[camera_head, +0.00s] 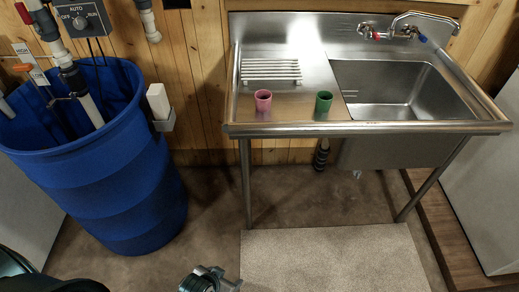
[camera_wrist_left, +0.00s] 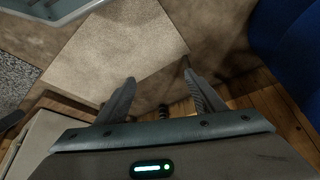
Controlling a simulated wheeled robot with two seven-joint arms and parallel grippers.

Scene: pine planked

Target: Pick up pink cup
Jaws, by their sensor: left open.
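The pink cup (camera_head: 263,100) stands upright on the left drainboard of the steel sink unit, near its front edge. A green cup (camera_head: 323,101) stands to its right, apart from it. My left gripper (camera_head: 211,279) shows at the bottom edge of the head view, low over the floor and well short of the sink unit. In the left wrist view its two fingers (camera_wrist_left: 160,88) are spread apart with nothing between them. Neither cup can be made out in the wrist view. My right gripper is not in view.
The sink unit (camera_head: 380,128) has a basin on the right and a ribbed rack (camera_head: 270,70) behind the pink cup. A blue barrel (camera_head: 110,180) stands at the left. A pale mat (camera_head: 330,262) lies on the open floor before the sink.

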